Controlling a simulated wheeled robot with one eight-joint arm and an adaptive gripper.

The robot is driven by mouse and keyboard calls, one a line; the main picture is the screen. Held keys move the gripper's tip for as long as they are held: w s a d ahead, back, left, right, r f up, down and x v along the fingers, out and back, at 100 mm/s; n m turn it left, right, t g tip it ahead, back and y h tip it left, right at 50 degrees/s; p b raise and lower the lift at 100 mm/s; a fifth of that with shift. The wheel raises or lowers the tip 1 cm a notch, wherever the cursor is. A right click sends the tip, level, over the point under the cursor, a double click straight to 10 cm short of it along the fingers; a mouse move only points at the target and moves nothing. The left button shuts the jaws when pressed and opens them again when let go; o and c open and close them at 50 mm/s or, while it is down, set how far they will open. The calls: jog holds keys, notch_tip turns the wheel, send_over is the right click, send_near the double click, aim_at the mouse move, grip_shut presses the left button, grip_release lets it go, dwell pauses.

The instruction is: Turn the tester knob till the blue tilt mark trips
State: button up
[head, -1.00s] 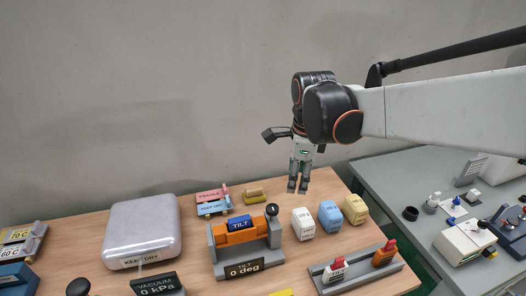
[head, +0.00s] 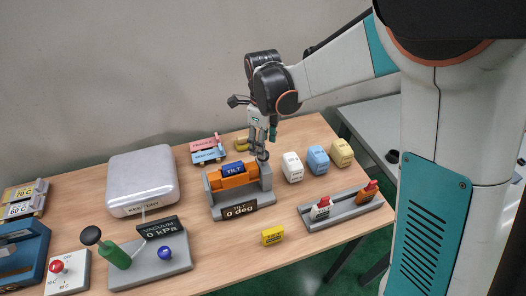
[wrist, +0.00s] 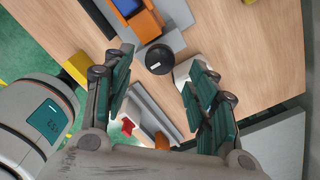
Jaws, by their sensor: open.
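The tilt tester (head: 213,205) is a grey frame on the wooden table, with an orange block carrying a blue tilt mark (head: 233,168) labelled TILT. Its display (head: 239,211) reads 0 deg. The black round knob (head: 263,156) is at the tester's right end; it also shows in the wrist view (wrist: 159,59). My gripper (head: 262,149) is close above the knob, pointing down. In the wrist view my gripper (wrist: 155,92) has its green-padded fingers wide apart, with the knob between and beyond them. I cannot tell whether a finger touches it.
White, blue and yellow blocks (head: 317,159) stand just right of the tester. A grey rack (head: 346,209) with red-topped and orange items lies front right. A yellow block (head: 272,235), vacuum gauge (head: 160,227) and silver case (head: 143,180) stand nearby.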

jog(key=shift+f, duration=2.15)
jog(key=c, duration=1)
